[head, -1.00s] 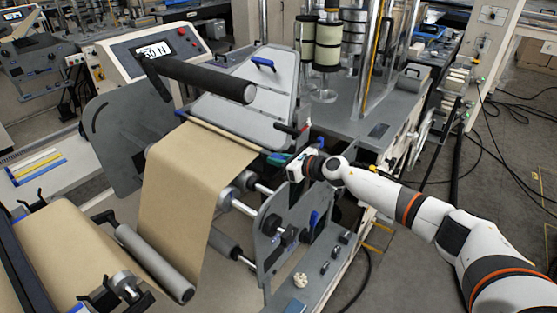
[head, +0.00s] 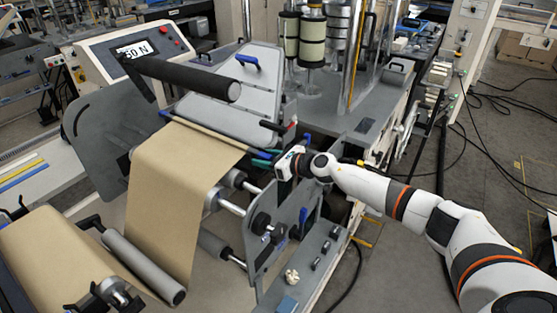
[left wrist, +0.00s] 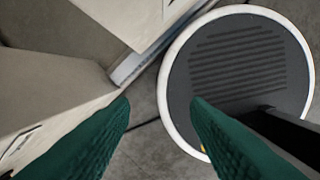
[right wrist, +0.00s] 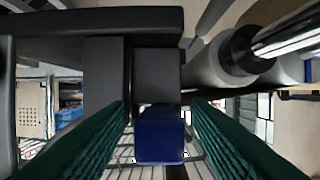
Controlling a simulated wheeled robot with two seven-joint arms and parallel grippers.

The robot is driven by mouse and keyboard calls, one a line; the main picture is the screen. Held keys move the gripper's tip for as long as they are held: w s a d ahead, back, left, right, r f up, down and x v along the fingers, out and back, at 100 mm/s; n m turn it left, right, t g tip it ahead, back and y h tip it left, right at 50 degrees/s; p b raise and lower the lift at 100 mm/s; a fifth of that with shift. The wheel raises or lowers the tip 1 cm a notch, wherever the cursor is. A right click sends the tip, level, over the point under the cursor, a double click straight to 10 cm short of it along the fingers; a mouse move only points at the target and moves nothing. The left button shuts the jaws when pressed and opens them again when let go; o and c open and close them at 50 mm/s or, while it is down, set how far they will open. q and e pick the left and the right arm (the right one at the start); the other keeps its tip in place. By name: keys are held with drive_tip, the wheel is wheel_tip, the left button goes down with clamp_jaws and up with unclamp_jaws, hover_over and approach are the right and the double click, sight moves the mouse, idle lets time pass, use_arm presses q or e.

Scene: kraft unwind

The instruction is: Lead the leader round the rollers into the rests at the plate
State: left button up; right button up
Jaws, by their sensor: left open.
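The brown kraft leader (head: 170,195) hangs in a wide sheet between the kraft roll (head: 50,255) at lower left and the grey sloping plate (head: 225,100). Its upper edge carries a pale bar (head: 212,136) with blue ends, lying along the plate's lower edge. My right gripper (head: 266,158) is at the bar's right end. In the right wrist view, its green fingers (right wrist: 159,106) stand apart on either side of a blue block (right wrist: 160,137), with gaps visible. My left gripper (left wrist: 160,100) shows only in its wrist view, open and empty above the floor.
A dark padded bar (head: 185,78) juts over the plate's left side. A grey roller (head: 145,267) and further rollers (head: 215,245) sit below the leader.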

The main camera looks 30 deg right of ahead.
drive_tip(key=b+v, duration=0.2)
drive_tip(key=v, duration=0.9)
drive_tip(key=shift+s+r+b, duration=0.15)
drive_tip(key=shift+s+b, duration=0.15)
drive_tip(key=shift+b, duration=0.1)
drive_tip(key=shift+d, duration=0.15)
